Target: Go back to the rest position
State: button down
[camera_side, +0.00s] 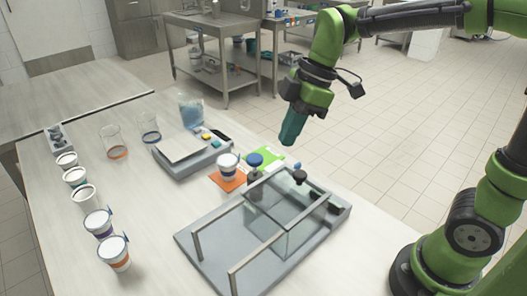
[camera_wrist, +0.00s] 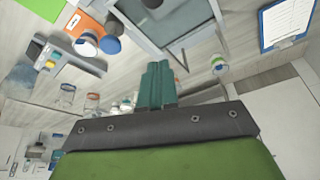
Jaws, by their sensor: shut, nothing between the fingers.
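My gripper (camera_side: 293,127) hangs in the air to the right of the table in the side view, above and behind the glass-walled device. Its teal fingers are shut together with nothing between them. In the wrist view the gripper (camera_wrist: 158,66) also shows with its fingers closed, pointing over the table. It touches nothing. A white cup with a dark band (camera_side: 228,167) stands on an orange card (camera_side: 228,184). A blue-topped object (camera_side: 255,161) stands beside it, near a green card (camera_side: 271,157).
The glass-walled device (camera_side: 281,215) stands at the table's front right. A flat scale-like device (camera_side: 193,157) and a clear container with blue contents (camera_side: 191,111) are farther back. Several cups (camera_side: 114,253) line the left edge. Empty glasses (camera_side: 113,142) stand behind. Floor right of the table is open.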

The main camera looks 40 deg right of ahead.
jog(key=s+d+m+t+h, duration=0.1)
jog(key=s+d+m+t, duration=0.1)
jog(key=s+m, duration=0.3)
jog(key=s+d+m+t, duration=0.3)
jog(key=s+d+m, duration=0.1)
jog(key=m, duration=0.7)
jog(key=shift+s+d+m+h, duration=0.25)
jog(key=shift+s+m+h, duration=0.05)
jog(key=shift+s+h, duration=0.15)
